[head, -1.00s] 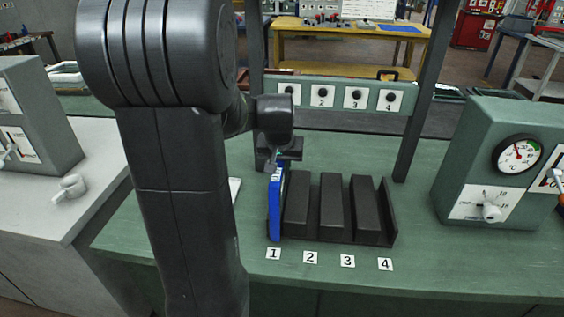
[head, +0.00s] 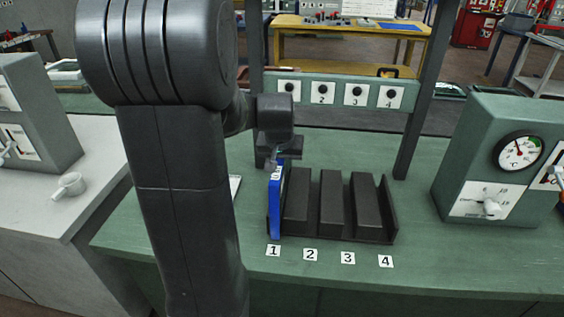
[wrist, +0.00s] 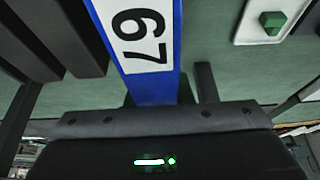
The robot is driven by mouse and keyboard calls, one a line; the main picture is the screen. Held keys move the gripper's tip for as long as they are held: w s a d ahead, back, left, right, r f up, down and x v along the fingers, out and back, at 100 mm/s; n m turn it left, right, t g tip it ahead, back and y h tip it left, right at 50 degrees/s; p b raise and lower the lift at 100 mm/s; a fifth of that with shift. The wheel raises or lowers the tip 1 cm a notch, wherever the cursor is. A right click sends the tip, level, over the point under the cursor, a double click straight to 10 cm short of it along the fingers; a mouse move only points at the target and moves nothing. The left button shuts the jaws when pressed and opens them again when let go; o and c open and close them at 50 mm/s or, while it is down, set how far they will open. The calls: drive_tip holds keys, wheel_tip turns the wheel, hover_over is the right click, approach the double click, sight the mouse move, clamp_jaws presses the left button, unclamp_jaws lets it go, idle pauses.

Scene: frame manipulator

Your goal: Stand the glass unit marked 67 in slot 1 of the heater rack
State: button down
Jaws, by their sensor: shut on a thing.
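The blue glass unit (head: 276,205) stands upright at the left end of the dark heater rack (head: 389,212), in line with the tag for slot 1 (head: 273,250). Its white label reading 67 (wrist: 141,36) shows in the wrist view. My gripper (head: 279,160) is above the unit and shut on its top end. The fingertips are mostly hidden by the wrist. I cannot tell whether the unit's bottom rests on the slot floor.
Slots 2, 3 and 4 look empty between dark dividers. A numbered switch panel (head: 340,94) stands behind the rack. A green box with a gauge (head: 518,152) is at the right. A white plate with a green button (wrist: 274,22) lies beside the unit.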

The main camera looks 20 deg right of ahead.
drive_tip(key=c, duration=1.2)
unclamp_jaws()
drive_tip(key=shift+f, duration=0.1)
drive_tip(key=v, duration=1.4)
drive_tip(key=shift+w+d, duration=0.1)
drive_tip(key=shift+w, duration=0.05)
drive_tip(key=x, duration=1.3)
drive_tip(key=shift+f, duration=0.15)
